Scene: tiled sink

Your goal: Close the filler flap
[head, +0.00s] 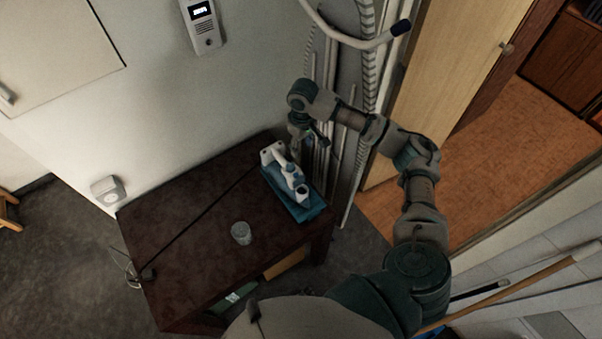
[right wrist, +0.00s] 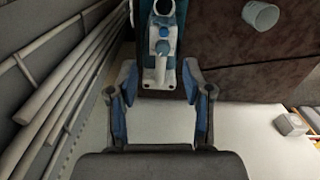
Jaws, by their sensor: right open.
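A white and blue steam iron (head: 286,173) rests on a blue pad (head: 312,211) at the right end of the dark table. In the right wrist view the iron (right wrist: 161,60) is ahead of my right gripper, with a dark round part (right wrist: 163,8) at its far end. I cannot make out the filler flap or whether it is open. My right gripper (head: 303,133) is above and behind the iron's near-wall end. In the right wrist view its open, empty fingers (right wrist: 159,84) appear on either side of the iron's end; contact cannot be told. My left gripper is not in view.
The dark table (head: 185,225) has a clear glass (head: 241,233) and a thin cord across it; its left part is free. Pipes (head: 325,120) and a wooden door (head: 450,70) stand to the right. A wall intercom (head: 202,25) is above.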

